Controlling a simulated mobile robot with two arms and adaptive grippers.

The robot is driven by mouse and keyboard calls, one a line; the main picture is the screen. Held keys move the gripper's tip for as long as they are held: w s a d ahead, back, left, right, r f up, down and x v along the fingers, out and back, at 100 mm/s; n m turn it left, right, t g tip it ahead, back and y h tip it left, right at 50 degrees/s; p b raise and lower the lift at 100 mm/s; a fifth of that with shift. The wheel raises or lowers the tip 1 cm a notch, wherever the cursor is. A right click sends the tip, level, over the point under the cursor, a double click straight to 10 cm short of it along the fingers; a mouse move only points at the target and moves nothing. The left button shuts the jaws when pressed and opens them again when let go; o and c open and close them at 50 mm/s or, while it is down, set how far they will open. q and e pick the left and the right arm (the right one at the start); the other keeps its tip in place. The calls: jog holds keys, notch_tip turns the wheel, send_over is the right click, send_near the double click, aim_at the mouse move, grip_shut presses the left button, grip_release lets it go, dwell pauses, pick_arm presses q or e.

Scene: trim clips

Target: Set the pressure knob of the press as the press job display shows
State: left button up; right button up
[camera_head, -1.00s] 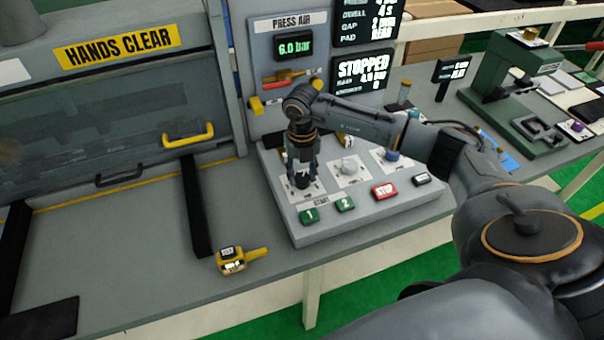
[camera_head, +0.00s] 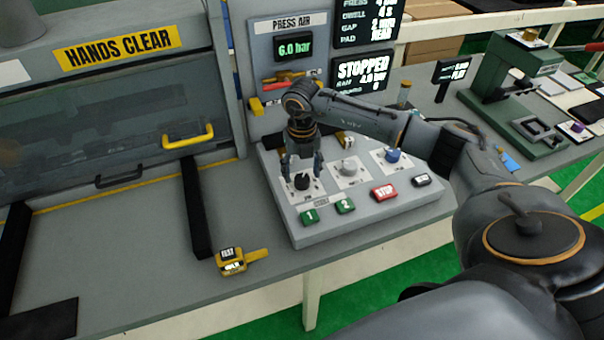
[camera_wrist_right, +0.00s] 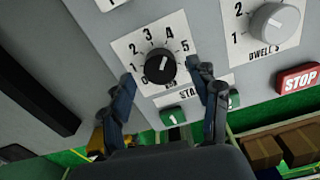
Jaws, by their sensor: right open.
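The black pressure knob (camera_head: 302,181) sits at the left of the press control panel. The gripper also shows in the right wrist view (camera_wrist_right: 160,74). The job display (camera_head: 368,20) is cut off at the top; dwell reads 4 s, the pressure line is unclear. My left gripper is not in view.
A grey dwell knob (camera_head: 348,166) and a blue knob (camera_head: 392,156) stand to the right. Green buttons 1 (camera_head: 309,217) and 2 (camera_head: 345,206) and a red stop button (camera_head: 384,192) lie in front. A lower display (camera_head: 361,73) reads STOPPED. A yellow tag (camera_head: 232,262) lies left of the panel.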

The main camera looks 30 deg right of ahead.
aim_at(302, 178)
notch_tip(302, 178, up, 10)
jog(key=shift+r, duration=0.25)
dwell(0.5)
